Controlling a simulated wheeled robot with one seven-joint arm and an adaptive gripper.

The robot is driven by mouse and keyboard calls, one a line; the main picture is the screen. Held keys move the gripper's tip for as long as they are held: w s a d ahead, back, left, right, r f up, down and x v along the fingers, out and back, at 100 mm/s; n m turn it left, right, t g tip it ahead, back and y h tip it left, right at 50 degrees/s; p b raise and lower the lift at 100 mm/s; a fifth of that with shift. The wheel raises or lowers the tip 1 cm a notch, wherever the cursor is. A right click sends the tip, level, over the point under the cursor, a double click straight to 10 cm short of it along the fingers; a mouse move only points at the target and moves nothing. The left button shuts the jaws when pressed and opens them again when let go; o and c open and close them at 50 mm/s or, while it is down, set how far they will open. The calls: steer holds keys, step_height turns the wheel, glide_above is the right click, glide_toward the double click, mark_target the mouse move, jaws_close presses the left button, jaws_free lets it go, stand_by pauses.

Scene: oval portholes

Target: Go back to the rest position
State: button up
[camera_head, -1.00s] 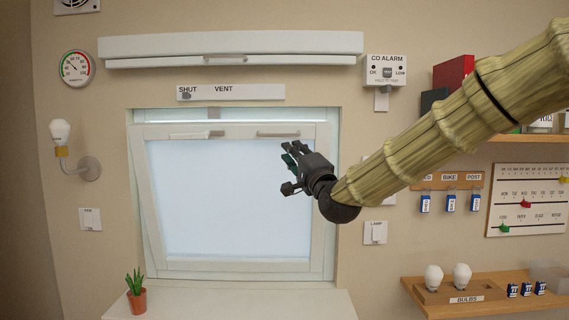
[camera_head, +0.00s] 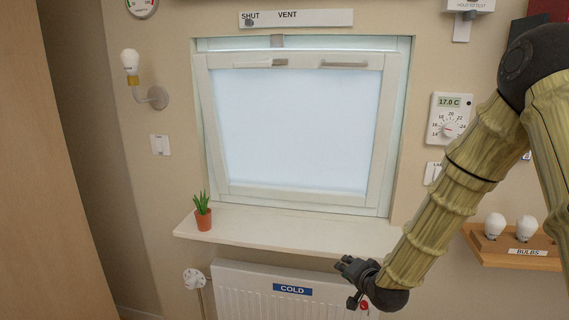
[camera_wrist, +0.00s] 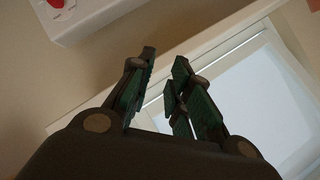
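My gripper (camera_head: 350,277) is in front of the wall just below the windowsill's right part, near the top right of the radiator. In the wrist view my gripper (camera_wrist: 163,78) has its two green-padded fingers apart, with nothing between them. My arm comes down from the right edge, bent at a dark joint at the top right. The window sash (camera_head: 290,125) stands tilted in its frame, with gaps at its top and side. It also shows in the wrist view (camera_wrist: 255,90).
The white sill (camera_head: 270,228) carries a potted plant (camera_head: 202,214) at its left. Below is a radiator (camera_head: 245,290) labelled COLD. A thermostat (camera_head: 449,118) reading 17.0 C and a bulb shelf (camera_head: 520,258) are close to my arm at right. The wall left of the window has a bulb lamp (camera_head: 131,63).

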steer(key=s+d+f+n+g+h, duration=0.15)
steer(key=s+f+n+g, duration=0.35)
steer(key=s+f, duration=1.65)
steer(key=s+d+f+n+g, duration=0.1)
steer(key=s+f+g, duration=0.2)
steer(key=s, duration=0.9)
steer(key=s+d+f+n+g, duration=0.2)
steer(key=s+f+g, duration=0.2)
steer(key=s+f, duration=0.5)
steer(key=s+h, duration=0.1)
steer(key=s, duration=0.3)
steer(key=shift+s, duration=0.3)
steer(key=shift+f, duration=0.1)
